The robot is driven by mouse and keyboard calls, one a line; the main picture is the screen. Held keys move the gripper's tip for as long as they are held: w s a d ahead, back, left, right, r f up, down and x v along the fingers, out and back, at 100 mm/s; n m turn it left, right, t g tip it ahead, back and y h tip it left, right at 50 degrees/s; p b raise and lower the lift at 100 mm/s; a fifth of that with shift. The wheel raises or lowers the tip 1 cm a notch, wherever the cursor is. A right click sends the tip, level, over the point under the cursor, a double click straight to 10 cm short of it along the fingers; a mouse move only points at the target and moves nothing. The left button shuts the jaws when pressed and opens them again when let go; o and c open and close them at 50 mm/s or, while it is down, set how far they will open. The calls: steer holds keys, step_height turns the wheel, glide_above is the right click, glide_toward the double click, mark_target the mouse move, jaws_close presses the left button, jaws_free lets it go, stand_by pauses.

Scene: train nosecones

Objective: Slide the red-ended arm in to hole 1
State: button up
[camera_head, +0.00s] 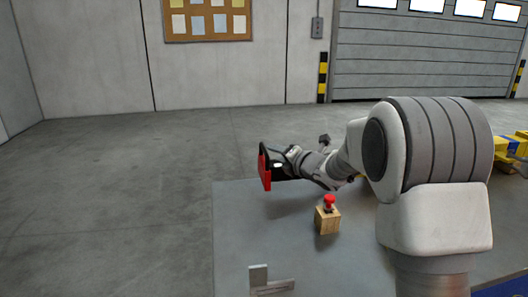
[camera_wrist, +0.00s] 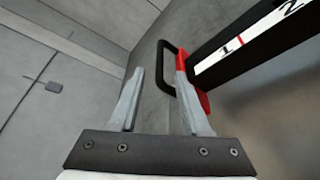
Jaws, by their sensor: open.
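The red-ended arm is a black bar (camera_wrist: 262,48) with a red end (camera_wrist: 203,103) and a black loop handle (camera_wrist: 161,66). A white strip (camera_wrist: 240,45) on it carries the numbers 1 and 2 and a red line. My gripper (camera_wrist: 160,64) is open, with the handle's outer side showing between its fingers. The right finger lies in front of the red end; I cannot tell whether it touches. In the head view, the red end (camera_head: 264,172) faces left above the table's left part, with my gripper (camera_head: 284,160) beside it. No hole is visible.
A grey table (camera_head: 240,225) lies below. On it stand a wooden block (camera_head: 327,221) with a red button (camera_head: 329,202) and a metal bracket (camera_head: 270,283) near the front. Yellow equipment (camera_head: 507,148) is at the far right. The floor to the left is clear.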

mark_target(264, 147)
steer(key=x, duration=0.9)
steer(key=shift+s, duration=0.1)
jaws_close()
stand_by(1.2)
